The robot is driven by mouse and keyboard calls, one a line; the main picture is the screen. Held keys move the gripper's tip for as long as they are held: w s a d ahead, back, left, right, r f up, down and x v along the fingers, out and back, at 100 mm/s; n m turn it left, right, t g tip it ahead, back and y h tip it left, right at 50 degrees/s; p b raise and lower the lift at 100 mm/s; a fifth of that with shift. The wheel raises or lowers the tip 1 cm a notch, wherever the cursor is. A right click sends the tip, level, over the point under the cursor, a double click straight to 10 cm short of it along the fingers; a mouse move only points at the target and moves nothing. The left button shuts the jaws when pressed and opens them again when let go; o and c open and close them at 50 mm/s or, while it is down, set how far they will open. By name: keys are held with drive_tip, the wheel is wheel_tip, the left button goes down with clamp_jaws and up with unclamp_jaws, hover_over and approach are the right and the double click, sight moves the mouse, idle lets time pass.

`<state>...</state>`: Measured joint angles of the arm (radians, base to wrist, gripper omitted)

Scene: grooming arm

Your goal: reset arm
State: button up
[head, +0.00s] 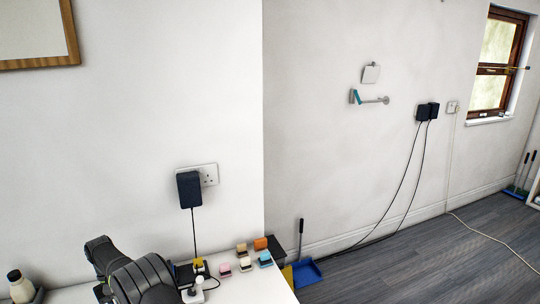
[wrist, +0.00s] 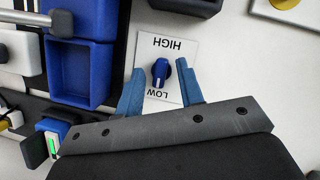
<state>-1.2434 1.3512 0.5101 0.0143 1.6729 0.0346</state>
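My arm shows at the lower left of the head view, a dark grey folded arm over the white table (head: 262,290). My gripper (wrist: 160,88) fills the lower part of the wrist view. Its two blue fingers are spread apart with nothing held between them. A blue knob (wrist: 160,70) on a white plate marked HIGH and LOW (wrist: 178,48) lies beyond and partly between the fingertips. I cannot tell whether the fingers touch the plate. In the head view my gripper is not clearly visible.
In the wrist view, blue open bins (wrist: 82,98) stand left of the plate, with a grey rod (wrist: 15,22) above. In the head view, several small coloured blocks (head: 245,263) sit near the table's right edge. A white bottle (head: 20,285) stands at left. A black plug (head: 189,188) hangs its cord down.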

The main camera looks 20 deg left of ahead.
drive_tip(key=n+t, duration=0.1)
drive_tip(key=n, duration=0.2)
drive_tip(key=n+t, duration=0.1)
drive_tip(key=n, duration=0.1)
drive_tip(key=shift+s+n, duration=0.2)
drive_tip(key=shift+n, duration=0.2)
drive_tip(key=n+t, duration=0.1)
drive_tip(key=n, duration=0.2)
drive_tip(key=n+t, duration=0.1)
drive_tip(key=n, duration=0.2)
drive_tip(key=shift+t+y, duration=0.3)
